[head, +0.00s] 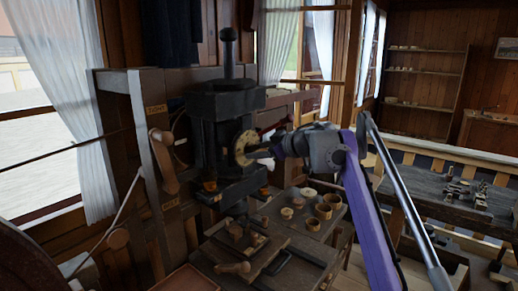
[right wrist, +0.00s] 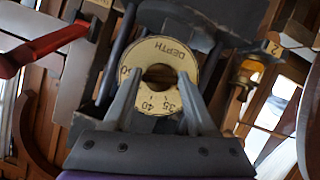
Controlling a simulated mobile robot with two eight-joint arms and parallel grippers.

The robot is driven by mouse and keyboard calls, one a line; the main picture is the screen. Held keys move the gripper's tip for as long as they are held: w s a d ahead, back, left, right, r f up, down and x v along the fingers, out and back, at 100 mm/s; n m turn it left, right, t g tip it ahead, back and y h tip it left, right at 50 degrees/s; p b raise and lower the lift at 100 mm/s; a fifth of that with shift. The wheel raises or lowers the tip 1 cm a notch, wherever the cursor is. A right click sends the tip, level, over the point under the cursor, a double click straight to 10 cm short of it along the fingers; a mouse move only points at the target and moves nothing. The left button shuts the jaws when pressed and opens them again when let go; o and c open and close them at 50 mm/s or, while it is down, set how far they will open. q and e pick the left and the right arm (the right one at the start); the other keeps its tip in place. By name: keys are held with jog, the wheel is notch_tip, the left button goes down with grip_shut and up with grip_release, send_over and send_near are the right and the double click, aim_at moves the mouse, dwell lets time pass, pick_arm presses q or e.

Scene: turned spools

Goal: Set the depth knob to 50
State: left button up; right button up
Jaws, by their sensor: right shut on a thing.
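The depth dial (right wrist: 184,58) is a cream disc marked DEPTH, with 35 and 40 legible along its lower part in the right wrist view. Another number at its left is partly covered by a finger. The dark brown knob (right wrist: 158,74) is at the disc's centre. My right gripper (right wrist: 160,77) is shut on the knob, one finger on each side of it. In the head view the dial (head: 242,146) sits on the front of the black press (head: 212,110), and my right gripper (head: 257,153) reaches it from the right. The pointer is not clear. My left gripper is out of view.
A table (head: 312,250) below the press holds several small wooden cups (head: 322,211) and a board (head: 243,240). A wooden post with a handle (head: 163,160) stands left of the press. A workbench (head: 440,205) with small parts is at the right. A red-handled lever (right wrist: 45,45) is near in the wrist view.

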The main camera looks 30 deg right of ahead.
jog(key=shift+m, duration=0.4)
dwell(0.3)
jog(key=o, duration=1.4)
jog(key=shift+c, duration=0.2)
jog(key=v, duration=1)
jog(key=shift+s+d+r, duration=0.15)
jog(key=shift+s+d, duration=0.15)
